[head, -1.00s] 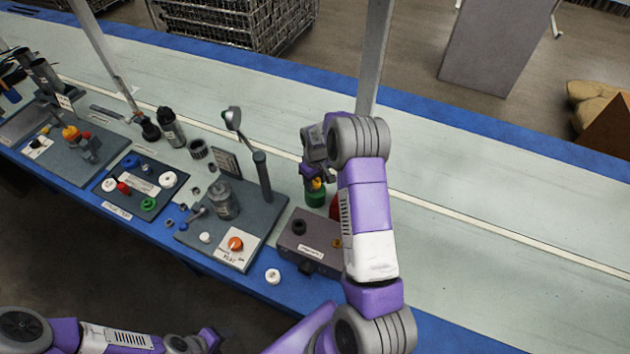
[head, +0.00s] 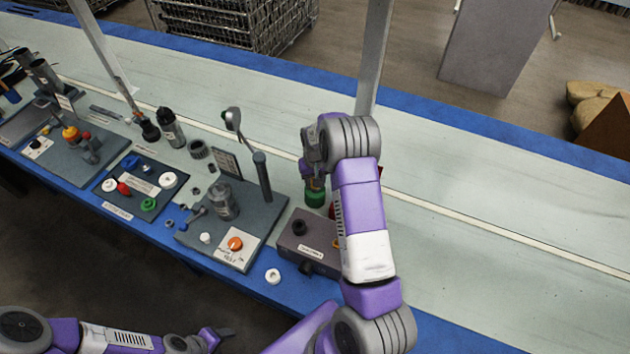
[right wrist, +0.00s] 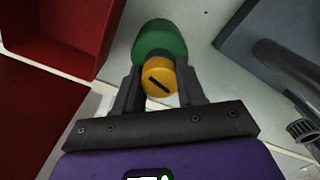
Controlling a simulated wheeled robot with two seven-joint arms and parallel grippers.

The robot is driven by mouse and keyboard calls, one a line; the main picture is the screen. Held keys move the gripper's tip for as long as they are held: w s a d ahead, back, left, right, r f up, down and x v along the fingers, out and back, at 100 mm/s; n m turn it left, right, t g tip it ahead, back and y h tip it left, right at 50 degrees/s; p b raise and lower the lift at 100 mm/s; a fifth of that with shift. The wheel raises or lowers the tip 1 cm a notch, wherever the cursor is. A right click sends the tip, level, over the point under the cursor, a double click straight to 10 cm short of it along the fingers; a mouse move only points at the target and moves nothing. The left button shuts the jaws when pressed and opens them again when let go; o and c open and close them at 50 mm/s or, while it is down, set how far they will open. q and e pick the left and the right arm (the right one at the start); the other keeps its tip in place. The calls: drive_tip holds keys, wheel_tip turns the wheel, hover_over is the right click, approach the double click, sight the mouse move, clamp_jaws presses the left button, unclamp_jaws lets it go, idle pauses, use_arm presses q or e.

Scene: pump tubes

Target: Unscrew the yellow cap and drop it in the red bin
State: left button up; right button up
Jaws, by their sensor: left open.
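The yellow cap (right wrist: 158,78) has a dark slot and sits at the near end of a green-topped tube (right wrist: 160,38). In the head view the green part (head: 315,197) stands upright below my right gripper (head: 312,168), which hides most of the cap. In the right wrist view the fingers of my right gripper (right wrist: 160,85) lie on both sides of the cap. I cannot tell whether they press on it. The red bin (right wrist: 60,60) fills the left of that view; my right arm mostly hides it in the head view. My left gripper (head: 222,335) is open and empty at lower left.
A grey box (head: 312,240) with a black knob is in front of the green part. A panel with an orange knob (head: 235,243) and a post with a lamp-like head (head: 262,175) stand to the left. A white round cap (head: 273,276) lies near the table edge.

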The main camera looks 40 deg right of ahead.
drive_tip(key=shift+c, duration=0.5)
drive_tip(key=n, duration=0.3)
drive_tip(key=o, duration=0.6)
drive_tip(key=shift+c, duration=0.2)
drive_tip(key=c, duration=0.5)
drive_tip(key=shift+c, duration=0.2)
drive_tip(key=shift+r, duration=0.2)
drive_tip(key=shift+r, duration=0.1)
drive_tip(key=shift+r+p, duration=0.4)
drive_tip(key=shift+r, duration=0.15)
